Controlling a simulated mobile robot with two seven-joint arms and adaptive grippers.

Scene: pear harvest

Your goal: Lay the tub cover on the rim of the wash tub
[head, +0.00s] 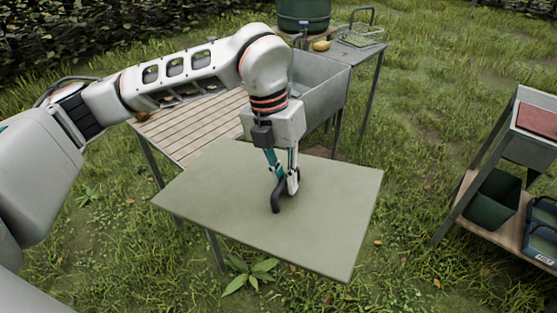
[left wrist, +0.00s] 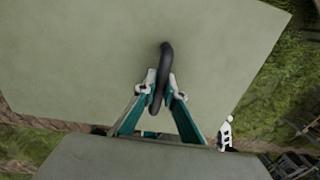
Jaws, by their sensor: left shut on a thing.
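The tub cover (head: 225,195) is a flat, grey-green rectangular board with a black handle (head: 276,207) in its middle. My left gripper (head: 284,184) is shut on that handle from above. In the left wrist view the fingers (left wrist: 159,92) close around the black handle (left wrist: 166,60), and the cover (left wrist: 90,50) fills most of the picture. The cover looks held up in front of the wash tub, roughly level. The wash tub (head: 322,92) is a grey metal basin behind the gripper, partly hidden by my arm and wrist. My right gripper is not in view.
A slatted wooden table (head: 180,130) stands left of the tub. A green barrel (head: 303,14), a yellow fruit (head: 321,45) and a wire basket (head: 362,35) are behind it. A shelf rack (head: 505,180) with a dark green bin (head: 492,200) stands at the right. Grass lies between.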

